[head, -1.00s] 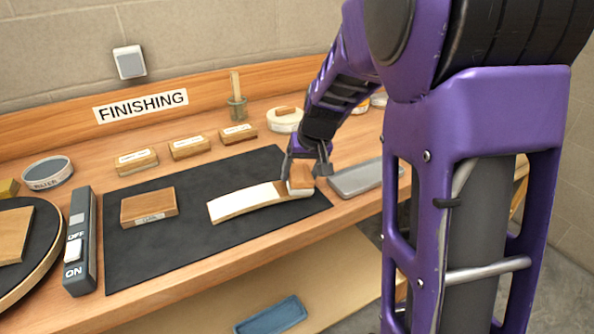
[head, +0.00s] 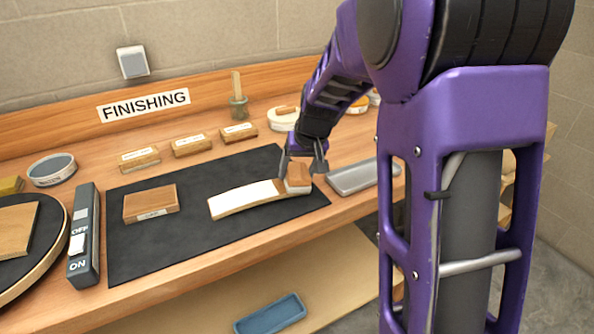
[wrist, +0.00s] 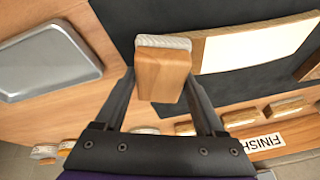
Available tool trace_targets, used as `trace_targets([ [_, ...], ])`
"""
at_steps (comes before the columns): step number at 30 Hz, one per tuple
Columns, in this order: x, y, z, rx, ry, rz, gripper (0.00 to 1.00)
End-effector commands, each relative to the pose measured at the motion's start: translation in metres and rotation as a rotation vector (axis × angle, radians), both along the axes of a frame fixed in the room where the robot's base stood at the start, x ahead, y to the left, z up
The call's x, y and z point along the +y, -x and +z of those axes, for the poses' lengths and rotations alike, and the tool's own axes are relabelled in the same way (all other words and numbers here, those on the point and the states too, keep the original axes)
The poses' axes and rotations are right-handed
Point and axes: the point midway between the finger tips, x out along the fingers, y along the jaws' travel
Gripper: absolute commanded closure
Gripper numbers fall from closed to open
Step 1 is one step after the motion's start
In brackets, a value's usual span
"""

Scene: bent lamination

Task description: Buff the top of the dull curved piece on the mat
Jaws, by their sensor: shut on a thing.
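The curved piece (head: 245,199) lies on the dark mat (head: 150,249). Its top is pale and dull over most of its length, with a brown stretch at the right end. My gripper (head: 304,166) is at that right end, shut on a wooden block with a whitish, ribbed pad underneath (head: 298,178). In the wrist view, the block (wrist: 162,76) is between the fingers and its pad (wrist: 163,43) is beside the curved piece's pale top (wrist: 255,45). The block appears to rest on the brown end; the contact itself is hidden.
Another wooden block (head: 151,203) lies on the mat's left. A grey tray (head: 352,178) is just right of the mat. Several labelled blocks (head: 191,145) line the back. A switch box (head: 84,235) and a round turntable (head: 50,275) are at left. The mat's front is clear.

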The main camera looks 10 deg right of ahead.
Motion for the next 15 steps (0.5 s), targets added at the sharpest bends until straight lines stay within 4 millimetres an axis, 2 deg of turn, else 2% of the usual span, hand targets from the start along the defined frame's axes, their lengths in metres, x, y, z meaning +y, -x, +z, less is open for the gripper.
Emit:
trace_targets([
  [2, 0.000, -0.001, -0.002, 0.001, 0.000, 0.000, 0.73],
  [4, 0.000, -0.002, 0.009, 0.000, -0.001, 0.001, 0.73],
  [8, 0.000, -0.004, 0.046, -0.004, 0.001, 0.001, 0.73],
  [15, 0.000, -0.006, 0.069, 0.000, 0.000, 0.001, 0.73],
])
